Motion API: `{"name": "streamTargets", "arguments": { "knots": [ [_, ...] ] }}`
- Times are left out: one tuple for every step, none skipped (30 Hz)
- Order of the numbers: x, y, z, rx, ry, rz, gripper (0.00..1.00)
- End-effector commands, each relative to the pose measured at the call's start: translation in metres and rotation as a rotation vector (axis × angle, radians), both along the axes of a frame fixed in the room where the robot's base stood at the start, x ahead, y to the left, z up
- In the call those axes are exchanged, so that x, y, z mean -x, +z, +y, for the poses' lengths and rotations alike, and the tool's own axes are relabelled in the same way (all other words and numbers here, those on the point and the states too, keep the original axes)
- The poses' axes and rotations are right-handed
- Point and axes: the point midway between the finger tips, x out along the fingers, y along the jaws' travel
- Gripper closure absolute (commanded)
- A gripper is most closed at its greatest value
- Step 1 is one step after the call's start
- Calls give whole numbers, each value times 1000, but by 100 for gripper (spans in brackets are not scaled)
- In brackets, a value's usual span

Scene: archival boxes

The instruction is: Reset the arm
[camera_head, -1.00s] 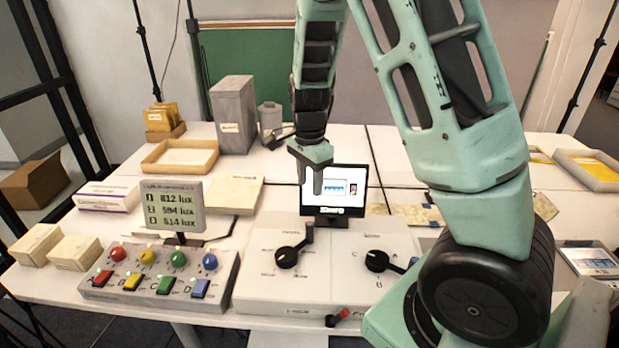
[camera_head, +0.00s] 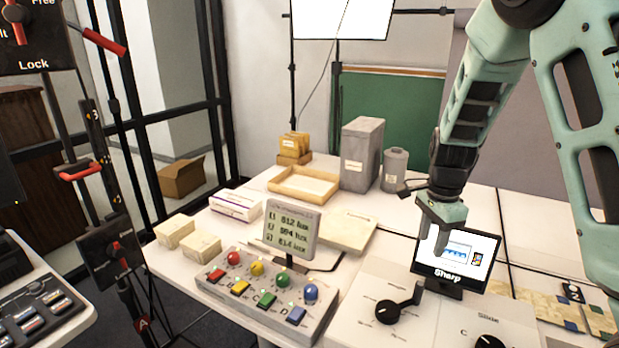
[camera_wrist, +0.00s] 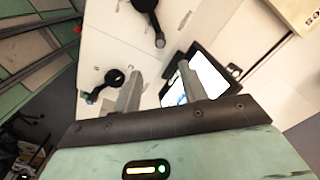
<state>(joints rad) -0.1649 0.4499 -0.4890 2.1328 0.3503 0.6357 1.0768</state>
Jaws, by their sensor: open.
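My gripper (camera_head: 434,233) hangs at the end of my green arm, in front of the small monitor (camera_head: 458,252) on the table. In the wrist view my gripper (camera_wrist: 160,85) shows two grey fingers spread apart with nothing between them. The monitor screen (camera_wrist: 207,80) shows beside the right finger in that view. Below the fingers lie the white control panel (camera_wrist: 118,45) and its black knobs (camera_wrist: 145,8).
A button box (camera_head: 265,300) with coloured buttons and a lux display (camera_head: 290,232) stand left of the monitor. Boxes, a tray (camera_head: 303,184) and a grey canister (camera_head: 394,168) stand behind. At far left are a lock dial (camera_head: 15,14) and another console (camera_head: 40,305).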

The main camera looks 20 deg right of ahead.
Motion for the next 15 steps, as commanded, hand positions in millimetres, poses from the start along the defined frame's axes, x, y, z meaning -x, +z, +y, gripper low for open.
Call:
{"name": "streamTargets", "arguments": {
  "knots": [
    [0, 0, 0, 0, 0, 0, 57],
    [0, 0, 1, -1, 3, 0, 57],
    [1, 1, 8, -8, 32, -1, 57],
    [1, 2, 15, -15, 65, -1, 57],
    [3, 4, 24, -24, 107, -3, 57],
    [6, 7, 41, -40, 184, -4, 57],
    [9, 9, 56, -54, 257, -7, 57],
    [14, 12, 74, -68, 342, -9, 57],
    [22, 18, 98, -86, 472, -15, 57],
    [30, 22, 118, -100, 580, -20, 57],
    [40, 27, 138, -112, 695, -26, 57],
    [54, 33, 163, -124, 854, -34, 57],
    [66, 38, 180, -131, 975, -40, 57],
    [80, 43, 197, -135, 1100, -47, 57],
    [98, 49, 217, -136, 1265, -55, 57]
  ]
}}
